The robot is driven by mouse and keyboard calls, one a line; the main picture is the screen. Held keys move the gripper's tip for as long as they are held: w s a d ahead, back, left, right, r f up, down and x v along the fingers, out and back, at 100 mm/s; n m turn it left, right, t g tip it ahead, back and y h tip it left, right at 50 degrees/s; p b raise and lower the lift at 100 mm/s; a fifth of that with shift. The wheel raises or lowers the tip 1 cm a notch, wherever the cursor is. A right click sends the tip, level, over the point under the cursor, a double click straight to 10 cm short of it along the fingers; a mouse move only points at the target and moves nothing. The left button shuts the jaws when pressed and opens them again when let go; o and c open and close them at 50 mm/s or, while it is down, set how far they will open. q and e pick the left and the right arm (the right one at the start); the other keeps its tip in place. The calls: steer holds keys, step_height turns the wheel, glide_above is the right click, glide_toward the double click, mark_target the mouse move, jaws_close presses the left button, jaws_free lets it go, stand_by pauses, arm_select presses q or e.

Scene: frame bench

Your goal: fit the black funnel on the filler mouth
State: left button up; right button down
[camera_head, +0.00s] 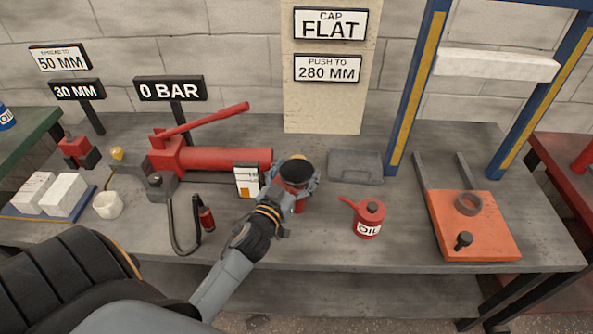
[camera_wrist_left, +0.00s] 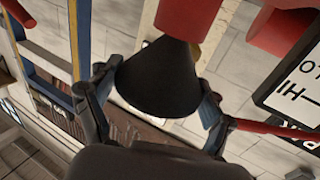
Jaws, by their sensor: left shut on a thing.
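The black funnel (camera_head: 296,172) is between the fingers of my left gripper (camera_head: 290,186), by the right end of the red pump cylinder (camera_head: 225,159). The left gripper is shut on it. In the left wrist view the funnel (camera_wrist_left: 160,88) sits between the two fingers (camera_wrist_left: 158,98), its wide end towards the camera. Its narrow end overlaps a red cylindrical part (camera_wrist_left: 187,18); I cannot tell if they touch. A brass-yellow bit (camera_head: 298,157) shows just behind the funnel. I cannot make out the filler mouth for certain. My right gripper is not in view.
A red oil can (camera_head: 368,220) stands right of the gripper. A grey case (camera_head: 355,167) lies behind it. An orange plate (camera_head: 474,226) with a ring lies at the right, below the blue press frame (camera_head: 418,85). A white cup (camera_head: 108,205) stands at the left.

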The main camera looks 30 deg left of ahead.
arm_select(q)
steer(key=shift+f, duration=0.3)
steer(key=o, duration=1.1)
steer(key=shift+c, duration=0.2)
steer(key=s+d, duration=0.2)
steer(key=s, duration=1)
steer(key=shift+w+a, duration=0.1)
